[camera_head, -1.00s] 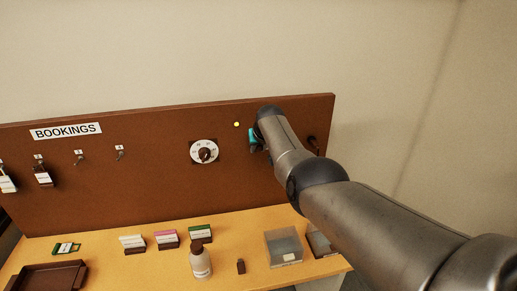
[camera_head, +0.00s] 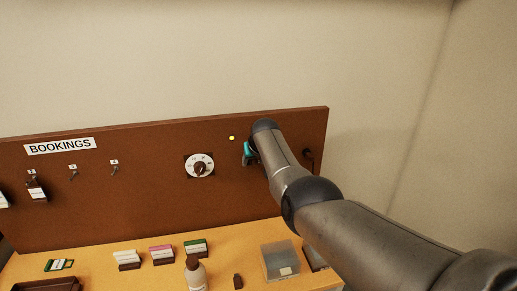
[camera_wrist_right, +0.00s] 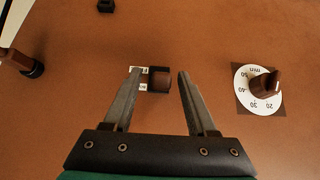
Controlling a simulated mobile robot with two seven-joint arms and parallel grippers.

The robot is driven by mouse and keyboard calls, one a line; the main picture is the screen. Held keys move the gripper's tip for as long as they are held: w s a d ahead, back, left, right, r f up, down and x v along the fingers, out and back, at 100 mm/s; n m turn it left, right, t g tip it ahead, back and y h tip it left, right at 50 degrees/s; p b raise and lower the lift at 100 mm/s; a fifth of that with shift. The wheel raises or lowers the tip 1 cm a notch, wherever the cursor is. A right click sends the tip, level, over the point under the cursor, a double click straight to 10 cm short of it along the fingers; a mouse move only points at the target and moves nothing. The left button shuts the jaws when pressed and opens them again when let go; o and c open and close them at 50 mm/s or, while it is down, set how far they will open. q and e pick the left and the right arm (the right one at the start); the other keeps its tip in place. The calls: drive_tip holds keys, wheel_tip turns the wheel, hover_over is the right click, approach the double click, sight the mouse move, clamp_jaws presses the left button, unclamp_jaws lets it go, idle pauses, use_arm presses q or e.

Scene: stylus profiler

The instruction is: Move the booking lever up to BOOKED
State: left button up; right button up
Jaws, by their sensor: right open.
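The booking lever (camera_wrist_right: 160,80) shows in the right wrist view as a small dark brown block on the brown board, with two small white labels (camera_wrist_right: 142,78) beside it, too small to read. My right gripper (camera_wrist_right: 159,72) is open, with one finger on each side of the lever and visible gaps to it. I cannot tell how deep the fingertips reach. In the head view my right arm hides the lever; only the teal part of the right gripper (camera_head: 249,153) shows in front of the board. My left gripper is not in view.
A brown part (camera_head: 308,153) juts out at the board's right. Below, the desk holds a bottle (camera_head: 195,275), small boxes and a clear bin (camera_head: 280,261).

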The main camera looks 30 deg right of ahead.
drive_tip(key=shift+p+v, duration=0.9)
drive_tip(key=shift+v, duration=0.1)
drive_tip(key=p+v, duration=0.1)
drive_tip(key=v, duration=1.1)
drive_tip(key=shift+s+r, duration=0.2)
drive_tip(key=shift+s, duration=0.05)
